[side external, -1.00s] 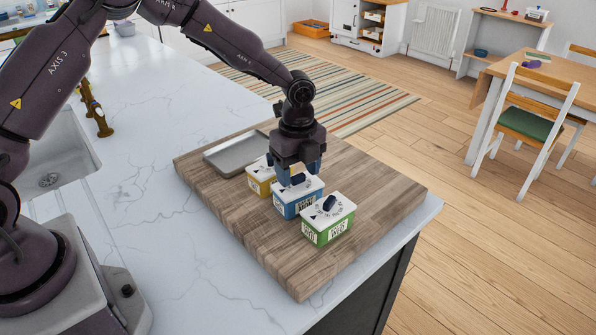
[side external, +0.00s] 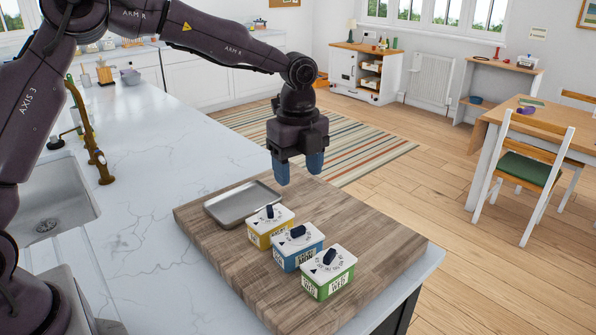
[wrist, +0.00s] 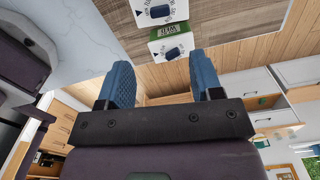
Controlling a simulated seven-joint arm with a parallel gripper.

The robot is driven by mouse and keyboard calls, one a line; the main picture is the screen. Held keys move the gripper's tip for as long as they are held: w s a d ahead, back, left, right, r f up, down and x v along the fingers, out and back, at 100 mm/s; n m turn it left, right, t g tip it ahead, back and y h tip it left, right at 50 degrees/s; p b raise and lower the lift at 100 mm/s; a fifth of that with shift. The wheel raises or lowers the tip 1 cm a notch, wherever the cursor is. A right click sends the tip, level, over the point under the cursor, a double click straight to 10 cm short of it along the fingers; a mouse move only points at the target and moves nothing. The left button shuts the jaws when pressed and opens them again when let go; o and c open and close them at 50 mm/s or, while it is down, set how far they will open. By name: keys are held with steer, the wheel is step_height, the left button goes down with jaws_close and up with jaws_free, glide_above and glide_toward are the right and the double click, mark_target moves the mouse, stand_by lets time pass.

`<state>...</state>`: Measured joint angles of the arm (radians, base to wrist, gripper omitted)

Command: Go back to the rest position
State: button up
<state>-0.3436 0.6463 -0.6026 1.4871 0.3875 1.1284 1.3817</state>
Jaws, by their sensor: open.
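My gripper (side external: 297,170) is open and empty, with blue fingertips pointing down. It hangs in the air above the far part of the wooden board (side external: 365,228), well clear of the boxes. In the wrist view my gripper (wrist: 165,85) shows its two blue fingers spread apart with nothing between them. Three small boxes with white tops and dark knobs stand in a row on the board: a yellow box (side external: 262,235), a blue box (side external: 290,260) and a green box (side external: 317,287). The wrist view also shows the green box (wrist: 170,47) beyond the fingers.
A grey metal tray (side external: 243,203) lies on the board behind the yellow box. The white marble counter (side external: 140,190) has a sink (side external: 50,195) and a brass tap (side external: 92,140) at the left. A table and chair (side external: 525,170) stand apart at the right.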

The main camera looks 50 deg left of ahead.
steer(key=s+a+r+n+t, duration=0.1)
steer(key=s+r+n+t, duration=0.1)
steer(key=s+r+n, duration=0.3)
steer(key=s+a+r+n+t, duration=0.2)
steer(key=s+r+n, duration=0.4)
steer(key=s+n, duration=0.8)
steer(key=s+t, duration=0.1)
steer(key=s, duration=0.6)
steer(key=shift+s+n+t, duration=0.3)
steer(key=shift+r, duration=0.1)
